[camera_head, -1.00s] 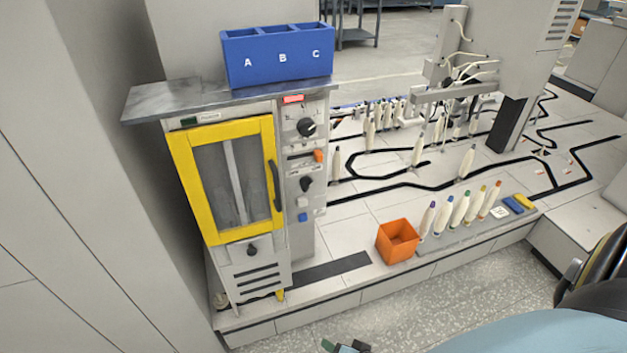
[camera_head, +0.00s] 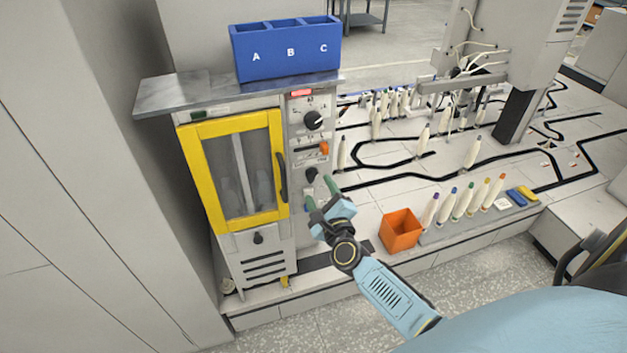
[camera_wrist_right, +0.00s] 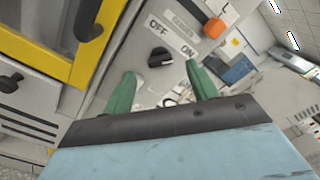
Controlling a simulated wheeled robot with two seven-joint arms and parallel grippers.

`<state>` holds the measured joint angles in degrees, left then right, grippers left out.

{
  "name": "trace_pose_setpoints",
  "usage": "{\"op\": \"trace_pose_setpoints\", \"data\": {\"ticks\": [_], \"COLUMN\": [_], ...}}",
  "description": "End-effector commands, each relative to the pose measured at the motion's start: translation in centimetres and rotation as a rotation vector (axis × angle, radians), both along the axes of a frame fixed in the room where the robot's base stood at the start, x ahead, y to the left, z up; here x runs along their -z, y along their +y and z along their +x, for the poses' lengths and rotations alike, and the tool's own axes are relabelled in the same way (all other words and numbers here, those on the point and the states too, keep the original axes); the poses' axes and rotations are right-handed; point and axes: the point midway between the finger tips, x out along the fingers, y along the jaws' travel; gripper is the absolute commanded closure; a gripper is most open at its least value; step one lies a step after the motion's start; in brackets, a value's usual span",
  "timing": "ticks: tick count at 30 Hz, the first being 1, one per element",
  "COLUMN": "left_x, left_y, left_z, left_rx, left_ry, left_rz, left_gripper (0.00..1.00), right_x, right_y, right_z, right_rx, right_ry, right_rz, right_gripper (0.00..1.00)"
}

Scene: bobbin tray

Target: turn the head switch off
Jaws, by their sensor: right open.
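A black rotary switch (camera_head: 311,173) with OFF and ON labels sits on the grey control panel (camera_head: 302,132), right of the yellow-framed door. In the right wrist view the switch (camera_wrist_right: 160,57) lies just ahead of and between my green fingertips, and its handle appears to point toward ON. The small label above it is too blurred to read. My right gripper (camera_head: 318,190) is open and empty in front of the panel, just below the switch. In the right wrist view the open gripper (camera_wrist_right: 160,74) is apart from the knob. My left gripper is not in view.
Above are a larger knob (camera_head: 313,120) and an orange switch (camera_head: 323,148), the latter also close in the right wrist view (camera_wrist_right: 215,28). The yellow door's dark handle (camera_head: 283,178) juts out at left. An orange box (camera_head: 401,231) and several bobbins stand at right.

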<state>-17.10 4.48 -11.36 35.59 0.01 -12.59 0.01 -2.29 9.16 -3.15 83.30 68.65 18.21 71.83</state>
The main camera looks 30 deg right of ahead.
Motion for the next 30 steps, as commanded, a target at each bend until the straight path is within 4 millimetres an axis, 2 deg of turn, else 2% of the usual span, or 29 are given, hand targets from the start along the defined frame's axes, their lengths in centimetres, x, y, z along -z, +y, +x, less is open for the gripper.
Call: {"op": "trace_pose_setpoints", "data": {"ticks": [3,9,21,23,30], "left_x": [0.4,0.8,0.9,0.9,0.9], "left_y": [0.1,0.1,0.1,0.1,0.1], "left_z": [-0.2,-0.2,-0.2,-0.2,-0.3], "left_rx": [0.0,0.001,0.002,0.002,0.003], "left_ry": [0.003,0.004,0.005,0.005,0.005], "left_rz": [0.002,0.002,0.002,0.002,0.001], "left_gripper": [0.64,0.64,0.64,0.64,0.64], "right_x": [0.1,0.1,0.0,0.0,0.1], "right_y": [-0.5,-1.1,-1.2,-1.2,-1.2], "right_z": [2.3,4.6,5.3,5.3,5.3], "right_rx": [-0.001,-0.001,-0.001,-0.001,-0.001], "right_ry": [-0.001,0.0,0.002,0.002,0.002], "right_rz": [0.0,-0.001,-0.001,-0.001,-0.001], "right_gripper": [0.42,0.42,0.42,0.47,0.78]}}
